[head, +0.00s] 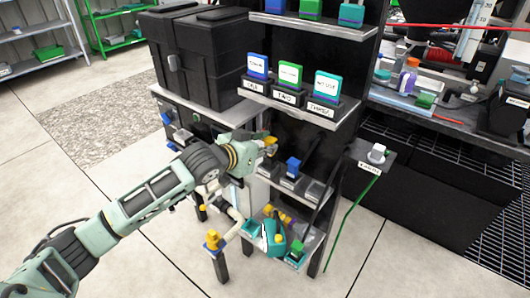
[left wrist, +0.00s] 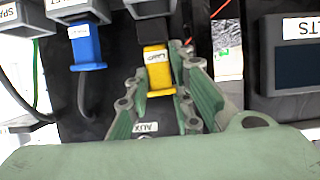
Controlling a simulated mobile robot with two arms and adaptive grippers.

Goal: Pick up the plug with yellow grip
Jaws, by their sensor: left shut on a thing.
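The plug with yellow grip (left wrist: 158,70) shows in the left wrist view, upright between my left gripper's (left wrist: 160,92) green fingers, with a small label on its face. The fingers are closed on its sides. A label reading AUX is just below it. In the head view my left gripper (head: 262,146) is at the front of the black rack, with a bit of the yellow grip (head: 271,146) showing at its tip. My right gripper is not in view.
A blue plug (left wrist: 86,45) hangs left of the yellow one in the left wrist view, with a dark cable beside it. A dark panel (left wrist: 290,55) is at the right. In the head view, a shelf with blue, green and teal blocks (head: 290,75) is above my gripper.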

